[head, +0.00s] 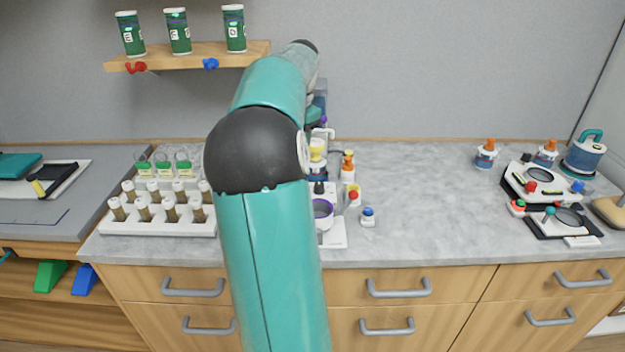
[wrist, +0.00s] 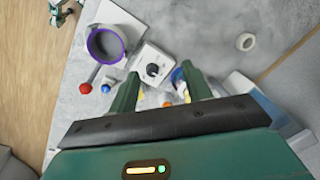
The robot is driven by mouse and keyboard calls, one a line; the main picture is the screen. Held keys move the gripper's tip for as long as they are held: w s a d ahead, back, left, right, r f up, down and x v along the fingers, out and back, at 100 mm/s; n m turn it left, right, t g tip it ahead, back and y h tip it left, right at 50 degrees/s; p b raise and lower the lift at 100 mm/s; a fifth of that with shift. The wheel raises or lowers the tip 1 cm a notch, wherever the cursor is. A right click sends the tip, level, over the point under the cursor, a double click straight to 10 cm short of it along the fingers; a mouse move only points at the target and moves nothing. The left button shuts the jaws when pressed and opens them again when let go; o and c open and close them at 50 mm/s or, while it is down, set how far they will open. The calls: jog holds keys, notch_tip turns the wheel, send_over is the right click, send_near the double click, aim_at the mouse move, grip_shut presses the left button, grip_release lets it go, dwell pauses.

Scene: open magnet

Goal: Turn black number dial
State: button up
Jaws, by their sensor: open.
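The black number dial (wrist: 152,69) sits on a white box with markings around it, seen from above in the wrist view. My gripper (wrist: 160,73) is open, its two green fingers spread apart, with the dial showing just beyond and between the fingertips. I see no contact with the dial, and the height gap is hard to judge. In the head view my arm covers much of that area and hides the gripper. A small black knob (head: 319,187) shows beside the arm, but I cannot tell if it is the same dial.
A purple-rimmed bowl (wrist: 106,45), a red knob (wrist: 86,88) and a blue-and-white piece (wrist: 107,86) stand near the dial. A white rack (head: 160,222) of corked tubes is on the left. The counter (head: 430,200) right of centre is clear. A wooden shelf (head: 190,58) holds green cans.

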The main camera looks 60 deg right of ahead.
aim_at(320, 184)
jog(key=s+d+f+m+g, duration=0.1)
jog(key=s+d+f+m, duration=0.2)
jog(key=s+d, duration=0.3)
jog(key=f, duration=0.4)
jog(key=w+f, duration=0.1)
jog(key=f, duration=0.3)
jog(key=w+d+f, duration=0.1)
jog(key=f, duration=0.4)
jog(key=shift+w, duration=0.1)
jog(key=c, duration=1)
